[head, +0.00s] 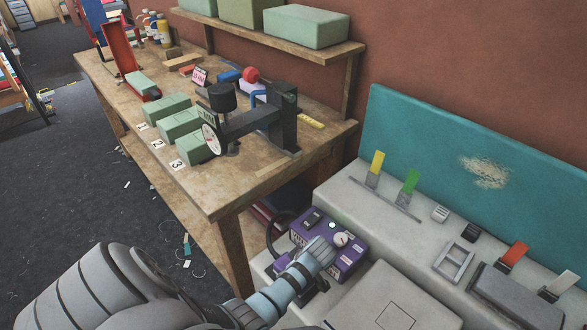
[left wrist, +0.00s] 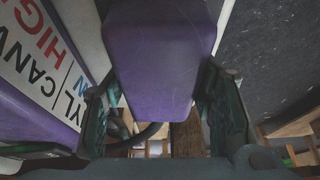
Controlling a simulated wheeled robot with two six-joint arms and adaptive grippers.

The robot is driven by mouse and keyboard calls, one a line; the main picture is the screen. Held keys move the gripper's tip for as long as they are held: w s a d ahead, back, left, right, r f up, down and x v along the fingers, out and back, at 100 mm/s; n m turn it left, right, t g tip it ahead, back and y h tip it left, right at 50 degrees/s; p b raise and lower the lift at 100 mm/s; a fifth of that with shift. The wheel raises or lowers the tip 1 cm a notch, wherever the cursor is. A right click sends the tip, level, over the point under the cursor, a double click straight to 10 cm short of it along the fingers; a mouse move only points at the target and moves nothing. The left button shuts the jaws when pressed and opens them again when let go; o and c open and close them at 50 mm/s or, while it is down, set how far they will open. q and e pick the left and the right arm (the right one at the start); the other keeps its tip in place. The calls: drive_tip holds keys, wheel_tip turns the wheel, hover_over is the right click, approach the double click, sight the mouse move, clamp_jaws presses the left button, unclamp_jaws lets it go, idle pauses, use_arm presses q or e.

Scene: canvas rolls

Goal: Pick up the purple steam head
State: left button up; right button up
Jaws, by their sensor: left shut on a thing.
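The purple steam head (left wrist: 160,60) sits between the two fingers of my left gripper (left wrist: 165,115), and the fingers press on its sides. In the head view my left gripper (head: 314,282) is beside the purple steamer box (head: 352,262), and my wrist hides most of the steam head. The box has a dial and small controls on top. In the left wrist view its white lettered label (left wrist: 45,50) is at the left. A dark hose (left wrist: 150,132) shows below the steam head. My right gripper is in neither view.
A wooden bench (head: 240,185) with green blocks (head: 165,107) and a black press (head: 275,115) stands at the back left. A grey console (head: 400,215) with coloured tabs and a teal back panel (head: 440,150) is at the right. A flat pale panel (head: 395,300) lies in front.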

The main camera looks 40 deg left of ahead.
use_arm(q)
wheel_tip(320, 180, up, 21)
drive_tip(key=p, duration=0.6)
drive_tip(key=shift+f+p, duration=0.2)
drive_tip(key=shift+p, duration=0.1)
drive_tip(key=o, duration=0.6)
drive_tip(key=shift+c, duration=0.9)
